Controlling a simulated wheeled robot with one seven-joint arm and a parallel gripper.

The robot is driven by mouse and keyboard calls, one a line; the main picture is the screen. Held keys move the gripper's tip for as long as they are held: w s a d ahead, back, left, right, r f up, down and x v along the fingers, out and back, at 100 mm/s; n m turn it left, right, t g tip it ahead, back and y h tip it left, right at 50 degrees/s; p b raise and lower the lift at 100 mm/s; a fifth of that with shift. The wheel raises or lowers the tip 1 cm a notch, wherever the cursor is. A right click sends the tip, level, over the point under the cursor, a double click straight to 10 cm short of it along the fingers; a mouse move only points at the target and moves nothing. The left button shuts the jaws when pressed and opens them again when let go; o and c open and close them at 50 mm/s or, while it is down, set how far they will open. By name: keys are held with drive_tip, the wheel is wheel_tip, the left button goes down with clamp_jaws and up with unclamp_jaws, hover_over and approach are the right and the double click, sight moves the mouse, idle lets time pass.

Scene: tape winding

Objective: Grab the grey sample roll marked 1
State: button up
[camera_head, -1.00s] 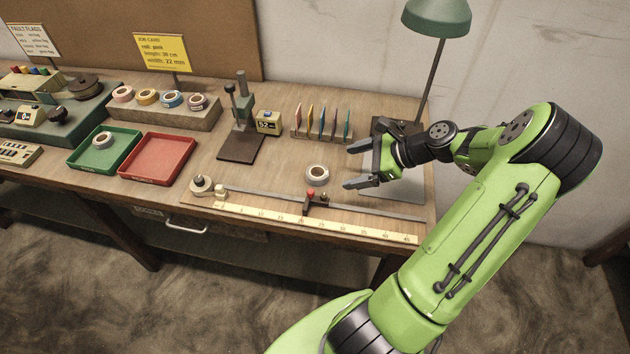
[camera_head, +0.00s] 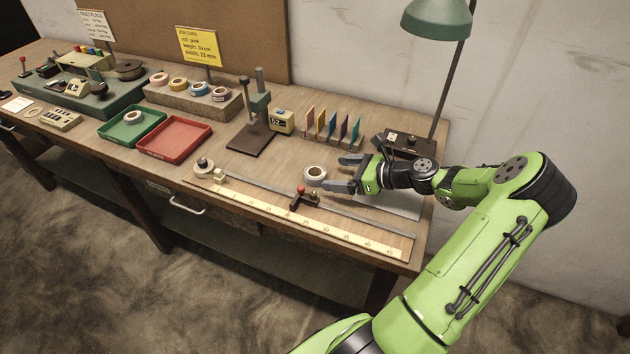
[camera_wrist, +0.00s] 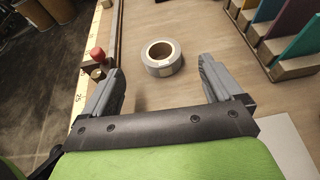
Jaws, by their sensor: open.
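A grey tape roll (camera_head: 315,174) lies flat on the bench between the ruler and the upright colour cards. In the wrist view the grey roll (camera_wrist: 162,58) sits just ahead of the fingertips, centred between their lines, with its hole facing up. No number can be read on it. My gripper (camera_head: 344,173) is open and empty, close to the roll's right side and pointing left at it. In the wrist view my gripper (camera_wrist: 160,72) has its fingers spread wider than the roll. Another greyish-white roll (camera_head: 133,118) lies in the green tray (camera_head: 117,131).
A rail with a red-knobbed slider (camera_head: 301,195) and a yellow ruler (camera_head: 290,215) run along the front edge. Colour cards in a rack (camera_head: 333,130) stand behind the roll. A press stand (camera_head: 250,138), a red tray (camera_head: 172,152) and a roll rack (camera_head: 160,97) are farther left.

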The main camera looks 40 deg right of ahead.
sight(309, 172)
drive_tip(key=b+x, duration=0.1)
drive_tip(key=x, duration=0.2)
drive_tip(key=b+x, duration=0.1)
drive_tip(key=x, duration=0.2)
drive_tip(key=shift+s+f+b, duration=0.1)
drive_tip(key=shift+f+b, duration=0.25)
drive_tip(key=shift+f, duration=0.05)
drive_tip(key=shift+w+a, duration=0.1)
drive_tip(key=shift+w, duration=0.2)
drive_tip(key=shift+s+r, duration=0.1)
drive_tip(key=shift+c, duration=0.2)
drive_tip(key=c, duration=1.1)
drive_tip(key=shift+r, duration=0.1)
